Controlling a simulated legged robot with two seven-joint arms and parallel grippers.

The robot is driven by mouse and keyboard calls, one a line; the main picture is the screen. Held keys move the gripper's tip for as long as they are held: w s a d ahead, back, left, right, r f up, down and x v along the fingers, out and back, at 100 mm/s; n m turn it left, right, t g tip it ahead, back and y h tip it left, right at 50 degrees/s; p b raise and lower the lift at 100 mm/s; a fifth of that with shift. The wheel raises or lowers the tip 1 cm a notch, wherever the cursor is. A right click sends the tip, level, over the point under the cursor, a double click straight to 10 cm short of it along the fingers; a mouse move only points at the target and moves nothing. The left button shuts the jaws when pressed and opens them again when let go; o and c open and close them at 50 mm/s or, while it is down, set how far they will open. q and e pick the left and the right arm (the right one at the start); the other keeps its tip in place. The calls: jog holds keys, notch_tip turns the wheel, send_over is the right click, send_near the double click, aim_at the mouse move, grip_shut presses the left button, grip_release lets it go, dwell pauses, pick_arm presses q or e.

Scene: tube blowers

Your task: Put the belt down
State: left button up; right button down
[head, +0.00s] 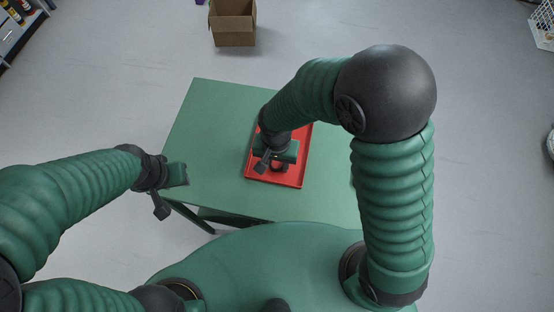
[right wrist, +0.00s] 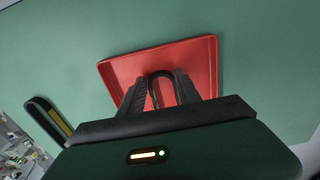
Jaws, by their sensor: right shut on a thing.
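The belt (right wrist: 162,73) shows in the right wrist view as a narrow black loop between the fingers of my right gripper (right wrist: 160,92), which is shut on it. Behind the loop is the red tray (right wrist: 112,73). In the head view the red tray (head: 296,177) lies on the green table (head: 208,120), and my right gripper (head: 280,164) is over it. The belt is mostly hidden there by the gripper, and I cannot tell whether it touches the tray. My left gripper (head: 182,176) is beside the table's left edge; its finger opening is unclear.
A cardboard box (head: 233,30) stands on the floor beyond the table. A white basket (head: 543,25) is at the far right, and a shelf (head: 15,28) is at the top left. The table's left part is clear.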

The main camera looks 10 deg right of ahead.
jog(key=shift+d, duration=0.45)
jog(key=c, duration=1.2)
grip_release()
jog(key=shift+s, duration=0.1)
jog(key=o, duration=0.3)
jog(key=shift+s+a+r, duration=0.15)
jog(key=shift+a, duration=0.05)
jog(key=shift+o, duration=0.2)
jog(key=shift+a, duration=0.85)
jog(key=shift+d, duration=0.3)
jog(key=shift+d+r, duration=0.1)
jog(key=shift+d, duration=0.3)
notch_tip(320, 180, up, 12)
jog(key=f+p, duration=0.1)
jog(key=p, duration=0.1)
pick_arm(q)
jog(key=shift+v, duration=0.95)
pick_arm(e)
jog(key=s+d+f+n+t, duration=0.2)
jog(key=s+d+n, duration=0.1)
jog(key=d, duration=1)
jog(key=shift+n, duration=0.8)
